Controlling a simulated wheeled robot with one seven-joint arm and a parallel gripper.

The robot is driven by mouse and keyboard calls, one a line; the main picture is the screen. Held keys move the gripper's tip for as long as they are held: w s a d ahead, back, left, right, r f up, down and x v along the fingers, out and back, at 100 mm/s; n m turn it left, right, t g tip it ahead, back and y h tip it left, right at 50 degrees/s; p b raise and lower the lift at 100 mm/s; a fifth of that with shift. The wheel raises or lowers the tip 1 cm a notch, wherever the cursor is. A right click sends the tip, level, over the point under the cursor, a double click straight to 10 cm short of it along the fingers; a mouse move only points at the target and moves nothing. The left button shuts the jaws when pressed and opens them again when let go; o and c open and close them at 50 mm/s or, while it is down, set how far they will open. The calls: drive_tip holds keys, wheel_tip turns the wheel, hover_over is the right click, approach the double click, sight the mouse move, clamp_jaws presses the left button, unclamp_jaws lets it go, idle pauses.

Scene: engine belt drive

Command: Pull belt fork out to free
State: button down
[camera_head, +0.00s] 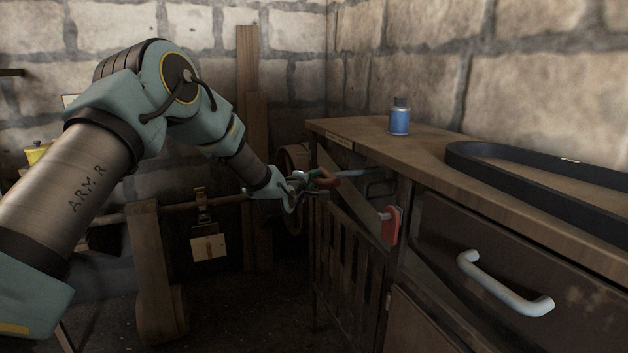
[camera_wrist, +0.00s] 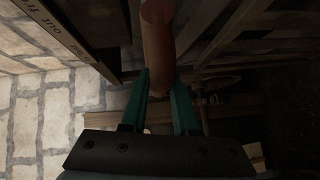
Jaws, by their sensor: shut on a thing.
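The belt fork shows as a reddish-brown handle (camera_head: 326,179) on a grey rod (camera_head: 352,174) that runs into the opening at the bench's left end. My gripper (camera_head: 300,187) is shut on this handle. In the wrist view the handle (camera_wrist: 157,45) rises between the two green fingers (camera_wrist: 160,95), which sit on both sides of it. The fork's far end is hidden inside the bench frame.
A wooden bench (camera_head: 370,133) carries a blue bottle (camera_head: 400,117) and a black belt loop (camera_head: 535,172). A red piece (camera_head: 390,226) and a drawer with a pale handle (camera_head: 505,284) are on its front. A horizontal shaft (camera_head: 175,207) with a hanging tag (camera_head: 208,247) lies behind my arm.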

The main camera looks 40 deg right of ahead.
drive_tip(key=w+a+b, duration=0.2)
drive_tip(key=w+a, duration=0.1)
drive_tip(key=a, duration=0.6)
drive_tip(key=shift+w, duration=0.4)
drive_tip(key=shift+a+f, duration=0.1)
drive_tip(key=shift+f, duration=0.05)
drive_tip(key=c, duration=0.7)
unclamp_jaws()
drive_tip(key=shift+s, duration=0.1)
drive_tip(key=b+v, duration=0.2)
drive_tip(key=v, duration=0.9)
